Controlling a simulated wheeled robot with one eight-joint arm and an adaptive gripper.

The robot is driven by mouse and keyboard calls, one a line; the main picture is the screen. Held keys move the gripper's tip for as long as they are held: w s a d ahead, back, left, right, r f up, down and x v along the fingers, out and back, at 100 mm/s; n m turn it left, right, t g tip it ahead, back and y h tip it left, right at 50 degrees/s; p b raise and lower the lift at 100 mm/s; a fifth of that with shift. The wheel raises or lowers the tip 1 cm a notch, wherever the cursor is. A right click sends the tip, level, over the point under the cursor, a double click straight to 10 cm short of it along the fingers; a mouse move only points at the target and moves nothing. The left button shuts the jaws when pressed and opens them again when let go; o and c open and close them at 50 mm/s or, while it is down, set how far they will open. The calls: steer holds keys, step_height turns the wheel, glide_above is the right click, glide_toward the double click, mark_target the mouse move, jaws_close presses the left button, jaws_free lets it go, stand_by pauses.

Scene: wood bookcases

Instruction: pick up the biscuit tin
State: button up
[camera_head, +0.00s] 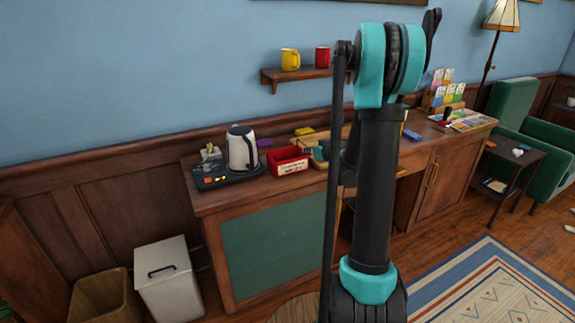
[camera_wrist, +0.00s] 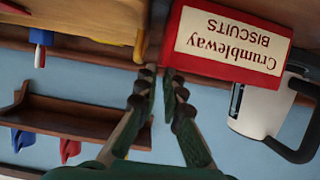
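The biscuit tin (camera_head: 287,161) is a red box with a cream label, on the wooden counter just right of the kettle in the head view. In the wrist view the tin (camera_wrist: 228,42) appears upside down, its label reading "Crumbleway Biscuits". My gripper (camera_wrist: 159,76) is open, with a narrow gap between its fingertips and nothing seen between them. The fingertips appear just left of the tin's edge in the wrist view; I cannot tell whether they touch it. In the head view my arm hides much of the area right of the tin.
A wall shelf (camera_head: 295,75) with mugs hangs above the counter. A white bin (camera_head: 168,280) stands on the floor left of the counter.

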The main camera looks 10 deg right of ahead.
steer(key=shift+x, duration=2.85)
steer(key=shift+d+f, duration=0.1)
steer(key=shift+f, duration=0.05)
jaws_close()
